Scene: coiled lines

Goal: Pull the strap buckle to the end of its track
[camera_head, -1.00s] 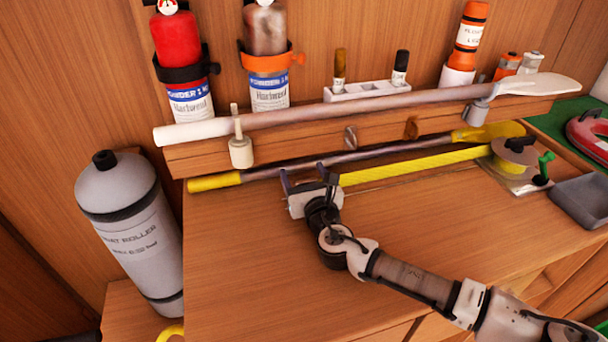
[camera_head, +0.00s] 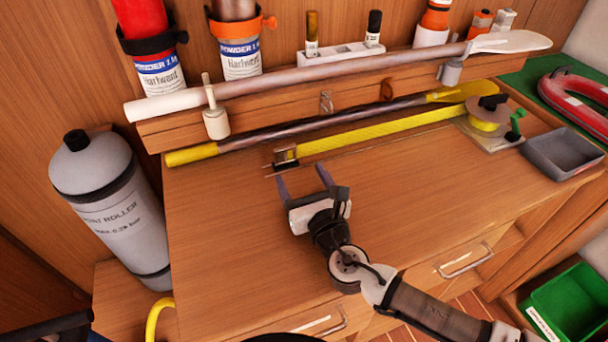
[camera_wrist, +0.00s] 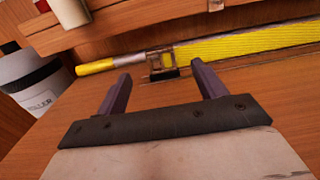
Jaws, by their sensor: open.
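The strap buckle (camera_head: 286,155) is a small dark metal frame at the left end of the yellow strap (camera_head: 385,125). The strap runs right to a reel (camera_head: 490,114) on the worktop. A thin track line shows on the worktop by the buckle, and the buckle sits near its visible left end. My gripper (camera_head: 304,184) is open and empty, in front of the buckle and apart from it. In the wrist view the buckle (camera_wrist: 162,64) stands beyond and between the two purple fingers (camera_wrist: 158,90).
A yellow-ended pole (camera_head: 190,155) lies behind the strap, below a wooden rail holding a long paddle (camera_head: 300,80). A grey cylinder (camera_head: 110,205) stands left of the worktop. A grey tray (camera_head: 563,152) is at the right. The worktop front is clear.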

